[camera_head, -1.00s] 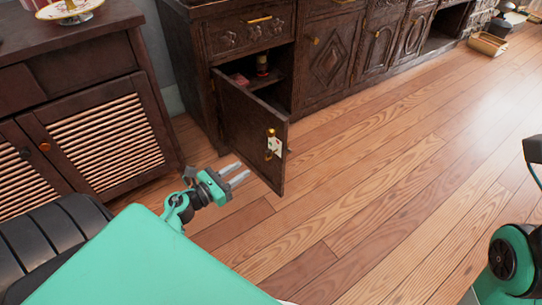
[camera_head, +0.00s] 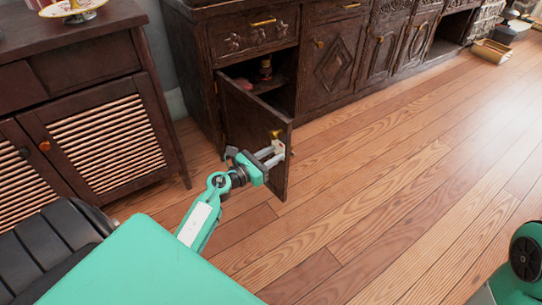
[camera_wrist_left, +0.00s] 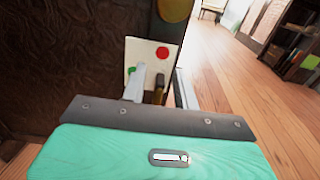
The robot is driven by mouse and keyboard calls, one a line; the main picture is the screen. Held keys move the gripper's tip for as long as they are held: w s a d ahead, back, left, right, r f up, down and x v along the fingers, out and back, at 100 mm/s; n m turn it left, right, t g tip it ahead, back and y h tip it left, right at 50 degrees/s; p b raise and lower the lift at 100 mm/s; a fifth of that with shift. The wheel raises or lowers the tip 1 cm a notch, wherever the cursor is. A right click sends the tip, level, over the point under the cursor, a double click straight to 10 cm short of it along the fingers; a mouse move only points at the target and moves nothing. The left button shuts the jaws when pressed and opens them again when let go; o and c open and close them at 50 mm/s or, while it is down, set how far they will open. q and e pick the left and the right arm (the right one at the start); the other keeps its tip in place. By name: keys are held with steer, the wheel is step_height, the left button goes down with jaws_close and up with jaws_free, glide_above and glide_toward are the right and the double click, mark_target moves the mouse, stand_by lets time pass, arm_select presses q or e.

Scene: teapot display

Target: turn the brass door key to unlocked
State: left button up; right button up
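The brass door key (camera_wrist_left: 160,90) points out from a white plate (camera_wrist_left: 148,56) with a red dot and a green dot, on the open dark cabinet door (camera_head: 240,120). A brass knob (camera_wrist_left: 174,8) sits above the plate. My left gripper (camera_head: 274,153) is at the door's free edge, over the plate. In the left wrist view, the fingers of my left gripper (camera_wrist_left: 158,88) stand apart on either side of the key, with gaps showing. The key is hidden by the gripper in the head view. My right gripper is out of view.
The dark cabinet (camera_head: 330,60) runs along the wall, with small items inside its open compartment. A slatted cabinet (camera_head: 85,110) stands on the left with a decorated dish (camera_head: 72,8) on top. The wooden floor (camera_head: 390,170) to the right is clear. A brass-coloured box (camera_head: 492,52) lies far right.

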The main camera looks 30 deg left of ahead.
arm_select(q)
jaws_close()
